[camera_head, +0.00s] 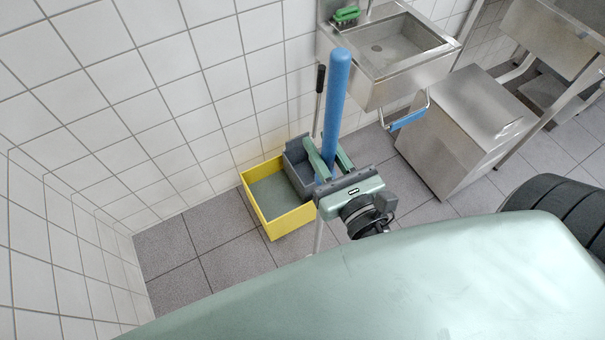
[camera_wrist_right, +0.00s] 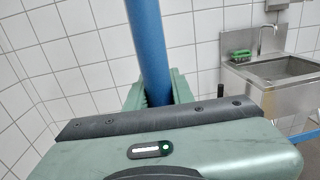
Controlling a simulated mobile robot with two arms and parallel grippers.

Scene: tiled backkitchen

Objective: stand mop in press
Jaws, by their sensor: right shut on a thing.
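The mop's thick blue handle (camera_head: 335,100) stands nearly upright in my right gripper (camera_head: 331,165), which is shut on it. The blue handle also shows between the fingers in the right wrist view (camera_wrist_right: 150,50). A thin pale pole shows below the gripper; the mop's lower end is hidden by my body. The yellow bucket (camera_head: 247,205) stands on the floor by the wall, left of and beyond the gripper. The grey press (camera_head: 296,168) sits at the bucket's right end, partly hidden behind the gripper, with a black-gripped lever (camera_head: 320,80) rising from it. My left gripper is not in view.
A steel sink (camera_head: 385,50) with a green brush (camera_head: 346,14) hangs on the tiled wall, with a blue bar (camera_head: 408,120) below it. A steel cabinet (camera_head: 455,130) stands to the right. Tiled floor (camera_head: 195,245) is clear left of the bucket.

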